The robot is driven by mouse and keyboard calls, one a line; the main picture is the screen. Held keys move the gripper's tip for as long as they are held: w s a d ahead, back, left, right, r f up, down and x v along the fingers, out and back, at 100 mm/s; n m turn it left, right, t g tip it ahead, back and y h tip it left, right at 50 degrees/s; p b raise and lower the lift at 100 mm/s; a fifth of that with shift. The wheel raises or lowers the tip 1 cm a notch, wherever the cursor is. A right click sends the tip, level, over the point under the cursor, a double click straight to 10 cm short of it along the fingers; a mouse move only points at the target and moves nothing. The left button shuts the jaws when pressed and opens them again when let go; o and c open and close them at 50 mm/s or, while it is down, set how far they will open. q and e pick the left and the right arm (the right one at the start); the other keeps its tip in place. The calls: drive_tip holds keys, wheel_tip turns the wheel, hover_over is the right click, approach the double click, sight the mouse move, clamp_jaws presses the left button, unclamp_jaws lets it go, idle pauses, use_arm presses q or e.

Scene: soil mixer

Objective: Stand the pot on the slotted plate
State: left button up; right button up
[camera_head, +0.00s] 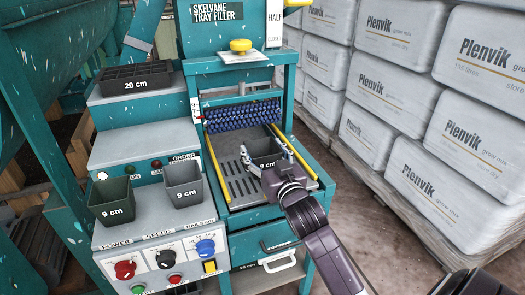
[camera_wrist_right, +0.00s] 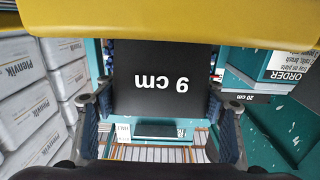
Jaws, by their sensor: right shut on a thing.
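A dark grey pot marked "9 cm" (camera_head: 265,148) is between the fingers of my right gripper (camera_head: 266,156), which is shut on it. The pot is over the slotted plate (camera_head: 240,188), toward its back right part; I cannot tell whether its base touches the plate. In the right wrist view the pot (camera_wrist_right: 160,85) fills the middle, its label upside down, with a finger on each side. The pot's base is hidden. The slotted plate lies between yellow side rails under the tray filler. My left gripper is not in view.
Two more 9 cm pots stand on the left ledge, one dark green (camera_head: 112,204) and one grey (camera_head: 184,186). A black 20 cm tray (camera_head: 134,78) sits higher. A blue bristled roller (camera_head: 243,115) is behind the plate. Stacked white bags (camera_head: 400,110) line the right.

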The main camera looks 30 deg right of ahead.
drive_tip(key=shift+f, duration=0.15)
drive_tip(key=o, duration=0.9)
drive_tip(key=shift+r, duration=0.2)
drive_tip(key=shift+s, duration=0.2)
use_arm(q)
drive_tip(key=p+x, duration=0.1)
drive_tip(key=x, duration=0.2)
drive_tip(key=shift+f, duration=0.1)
use_arm(e)
drive_tip(key=v, duration=1.1)
drive_tip(key=shift+s, duration=0.25)
drive_tip(key=shift+f, duration=0.1)
